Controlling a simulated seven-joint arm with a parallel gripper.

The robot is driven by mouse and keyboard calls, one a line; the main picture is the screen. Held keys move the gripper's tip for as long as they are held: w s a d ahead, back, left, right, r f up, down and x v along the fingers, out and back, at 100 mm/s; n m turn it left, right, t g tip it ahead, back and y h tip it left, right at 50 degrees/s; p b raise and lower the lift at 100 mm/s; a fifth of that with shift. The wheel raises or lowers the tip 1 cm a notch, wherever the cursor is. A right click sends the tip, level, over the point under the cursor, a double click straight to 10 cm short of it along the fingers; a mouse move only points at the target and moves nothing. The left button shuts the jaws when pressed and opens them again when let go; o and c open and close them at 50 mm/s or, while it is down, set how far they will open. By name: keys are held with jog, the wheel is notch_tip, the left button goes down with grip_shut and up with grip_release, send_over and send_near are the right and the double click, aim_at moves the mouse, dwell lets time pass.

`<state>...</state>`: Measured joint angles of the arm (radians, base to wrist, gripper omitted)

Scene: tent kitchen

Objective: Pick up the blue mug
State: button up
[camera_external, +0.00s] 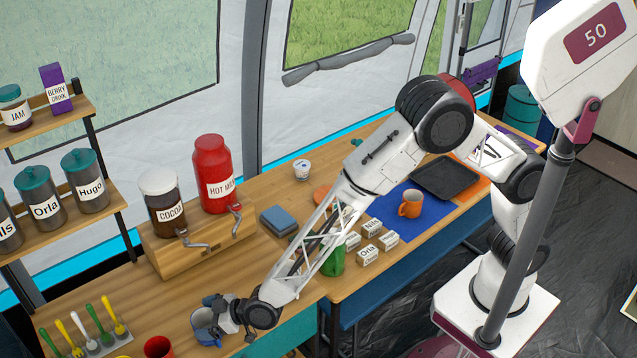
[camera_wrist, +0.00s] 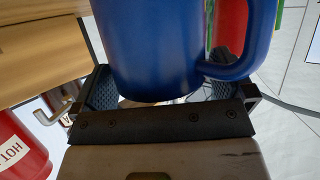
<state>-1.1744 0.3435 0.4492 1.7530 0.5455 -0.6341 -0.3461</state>
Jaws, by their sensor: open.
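The blue mug (camera_external: 203,326) stands on the near left part of the wooden table, partly covered by my gripper (camera_external: 224,312) at its side. In the wrist view the blue mug (camera_wrist: 150,45) fills the upper middle, with its handle to the right. My gripper (camera_wrist: 163,92) is open there, its dark finger pads on either side of the mug's lower part in the picture. I cannot tell whether either pad touches the mug.
A red mug (camera_external: 158,347) stands left of the blue mug; colored utensils (camera_external: 92,325) are farther left. An orange mug (camera_external: 410,204) and labeled blocks (camera_external: 369,256) lie right.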

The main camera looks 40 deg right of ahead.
jog(key=c, duration=1.1)
jog(key=shift+o, duration=0.2)
jog(key=shift+r, duration=0.2)
notch_tip(320, 180, up, 18)
jog(key=shift+f, duration=0.15)
